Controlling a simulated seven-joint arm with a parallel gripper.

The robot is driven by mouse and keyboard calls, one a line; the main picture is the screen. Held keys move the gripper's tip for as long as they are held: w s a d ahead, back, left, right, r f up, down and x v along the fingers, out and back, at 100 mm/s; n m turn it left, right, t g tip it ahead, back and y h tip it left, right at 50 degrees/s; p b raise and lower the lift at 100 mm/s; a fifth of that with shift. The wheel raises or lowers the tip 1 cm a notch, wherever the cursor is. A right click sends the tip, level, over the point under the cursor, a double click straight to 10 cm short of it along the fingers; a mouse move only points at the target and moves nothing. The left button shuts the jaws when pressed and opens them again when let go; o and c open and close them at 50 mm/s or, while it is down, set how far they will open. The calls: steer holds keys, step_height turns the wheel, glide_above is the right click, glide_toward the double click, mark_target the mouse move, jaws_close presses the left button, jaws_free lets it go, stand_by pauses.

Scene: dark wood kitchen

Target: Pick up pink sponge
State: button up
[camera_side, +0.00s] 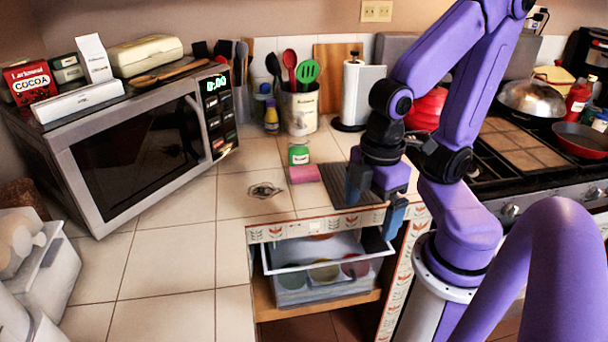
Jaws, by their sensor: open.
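The pink sponge (304,174) lies flat on the tiled counter, just in front of a small green-and-white container (298,154) and left of a dark ribbed mat (348,188). My gripper (376,206) is to the right of the sponge, pointing down above the mat area near the counter's front edge. Its two blue fingers are spread apart with nothing seen between them. The gripper is clearly apart from the sponge. The sponge is in plain view.
A microwave (140,150) stands at left. A utensil crock (300,110) and paper towel roll (360,95) stand behind. An open drawer (325,270) holding bowls juts out below the counter. A stove (520,150) is at right. Counter left of the sponge is mostly clear.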

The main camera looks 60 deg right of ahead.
steer(key=w+d+m+t, duration=0.1)
steer(key=w+m, duration=0.5)
steer(key=w, duration=0.2)
steer(key=m+t+h, duration=0.2)
steer(key=m+h, duration=0.2)
steer(key=m, duration=1.2)
glide_above(304, 171)
steer(key=s+a, duration=0.5)
steer(key=shift+x, duration=7.95)
steer(key=shift+w, duration=0.1)
steer(key=c, duration=0.8)
steer(key=shift+r, duration=0.2)
